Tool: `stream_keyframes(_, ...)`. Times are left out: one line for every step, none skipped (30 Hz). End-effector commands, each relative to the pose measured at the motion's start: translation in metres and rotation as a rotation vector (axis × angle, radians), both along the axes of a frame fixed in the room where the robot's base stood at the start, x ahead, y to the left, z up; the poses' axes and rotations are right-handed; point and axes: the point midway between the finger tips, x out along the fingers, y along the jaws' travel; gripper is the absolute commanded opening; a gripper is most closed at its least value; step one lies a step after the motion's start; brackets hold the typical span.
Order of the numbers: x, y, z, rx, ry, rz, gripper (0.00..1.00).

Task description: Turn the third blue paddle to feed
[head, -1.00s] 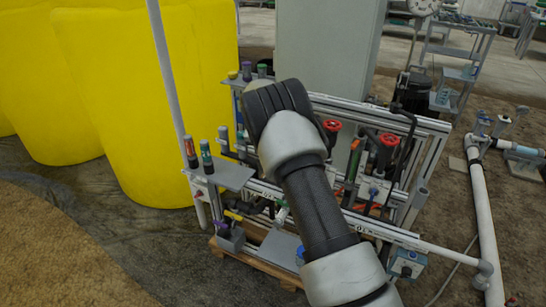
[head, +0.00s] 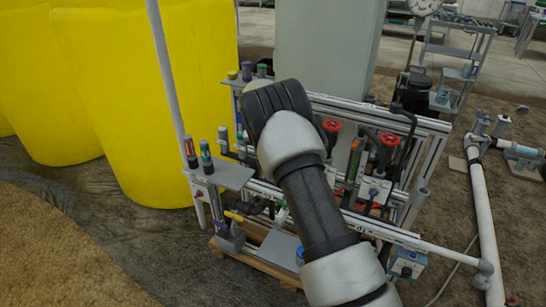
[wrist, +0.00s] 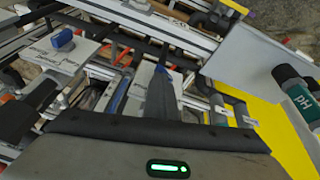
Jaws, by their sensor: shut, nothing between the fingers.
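In the wrist view, my gripper (wrist: 162,82) is shut and empty, its dark fingers reaching into the skid. A small blue paddle (wrist: 160,69) shows right by the fingertips, partly hidden by them; I cannot tell whether they touch. Another blue paddle (wrist: 62,39) sits on a white plate at the upper left, apart from the gripper. I cannot tell from these views which paddle is the third. In the head view, my arm covers the middle of the skid and hides my gripper and most of the paddles.
A yellow handle (wrist: 234,7) and a pH bottle (wrist: 298,95) lie to the right in the wrist view. In the head view, red handwheels (head: 389,139), rails (head: 385,232) and pipes crowd the skid. Yellow tanks (head: 125,100) stand left.

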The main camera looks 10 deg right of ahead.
Motion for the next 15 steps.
stream_keyframes(0.007, 0.018, 0.007, 0.023, -0.026, 0.018, 0.00)
stream_keyframes(0.007, 0.018, 0.009, 0.023, -0.026, 0.018, 0.00)
stream_keyframes(0.008, 0.018, 0.012, 0.023, -0.027, 0.018, 0.00)
stream_keyframes(0.008, 0.018, 0.013, 0.024, -0.028, 0.018, 0.00)
stream_keyframes(0.008, 0.018, 0.015, 0.024, -0.028, 0.018, 0.00)
stream_keyframes(0.008, 0.018, 0.016, 0.024, -0.029, 0.018, 0.00)
stream_keyframes(0.008, 0.018, 0.016, 0.023, -0.028, 0.018, 0.00)
stream_keyframes(0.007, 0.017, 0.017, 0.022, -0.027, 0.017, 0.00)
stream_keyframes(0.007, 0.015, 0.018, 0.021, -0.026, 0.016, 0.00)
stream_keyframes(0.007, 0.013, 0.019, 0.020, -0.025, 0.015, 0.00)
stream_keyframes(0.006, 0.011, 0.021, 0.021, -0.026, 0.014, 0.00)
stream_keyframes(0.006, 0.009, 0.024, 0.020, -0.027, 0.013, 0.00)
stream_keyframes(0.005, 0.006, 0.028, 0.021, -0.027, 0.012, 0.00)
stream_keyframes(0.005, 0.004, 0.031, 0.022, -0.028, 0.012, 0.00)
stream_keyframes(0.004, 0.000, 0.038, 0.023, -0.029, 0.013, 0.00)
